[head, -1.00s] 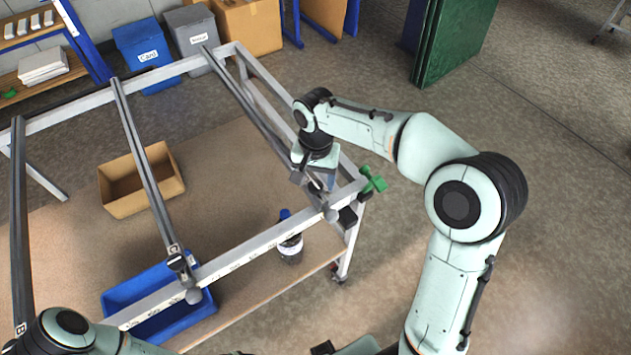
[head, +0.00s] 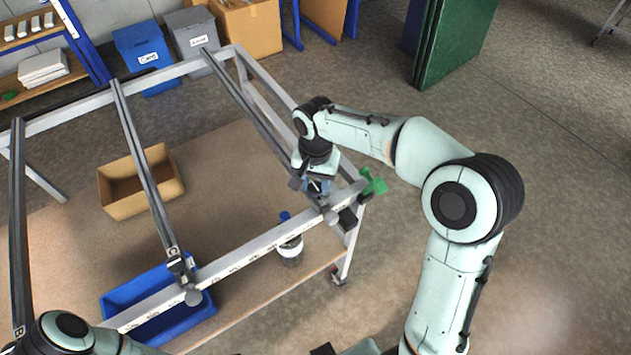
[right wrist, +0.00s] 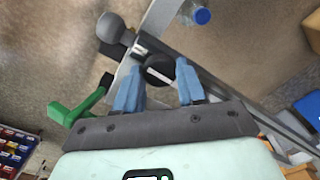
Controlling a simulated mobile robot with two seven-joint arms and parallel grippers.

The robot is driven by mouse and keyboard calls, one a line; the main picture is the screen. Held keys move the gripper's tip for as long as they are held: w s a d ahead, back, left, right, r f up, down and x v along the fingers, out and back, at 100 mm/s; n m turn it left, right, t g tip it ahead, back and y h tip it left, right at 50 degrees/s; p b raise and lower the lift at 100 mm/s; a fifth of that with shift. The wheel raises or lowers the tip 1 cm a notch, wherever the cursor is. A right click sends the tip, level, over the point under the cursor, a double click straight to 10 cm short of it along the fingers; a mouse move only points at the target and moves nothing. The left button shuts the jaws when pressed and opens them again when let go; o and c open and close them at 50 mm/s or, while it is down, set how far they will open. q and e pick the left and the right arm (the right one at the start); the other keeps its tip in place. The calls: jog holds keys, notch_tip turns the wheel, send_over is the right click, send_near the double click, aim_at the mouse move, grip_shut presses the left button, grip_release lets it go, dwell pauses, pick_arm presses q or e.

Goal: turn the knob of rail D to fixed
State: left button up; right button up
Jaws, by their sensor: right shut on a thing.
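Rail D (head: 247,105) is the rightmost grey rail across the white frame. Its black round knob (right wrist: 160,71), with a white mark, sits near the rail's front end in the right wrist view. My right gripper (head: 317,187) is over that end of the rail and hides the knob in the head view. In the right wrist view the blue fingers of the right gripper (right wrist: 159,80) are on either side of the knob, shut on it. A grey ball handle (right wrist: 112,28) is beside the knob. My left gripper is out of view.
A green clamp (head: 373,183) sits on the frame's front right corner, close to my right gripper. Rail C (head: 142,165) lies to the left. A bottle (head: 290,250), a blue bin (head: 150,325) and a cardboard box (head: 120,205) are on the lower shelf.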

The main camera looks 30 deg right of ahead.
jog(key=m, duration=0.8)
jog(key=shift+m+b, duration=0.3)
jog(key=shift+m, duration=0.1)
jog(key=m, duration=0.4)
jog(key=shift+m, duration=0.3)
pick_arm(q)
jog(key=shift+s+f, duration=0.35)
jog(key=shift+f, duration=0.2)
pick_arm(e)
jog(key=shift+m, duration=2.2)
jog(key=o, duration=1.1)
jog(key=shift+c, duration=0.2)
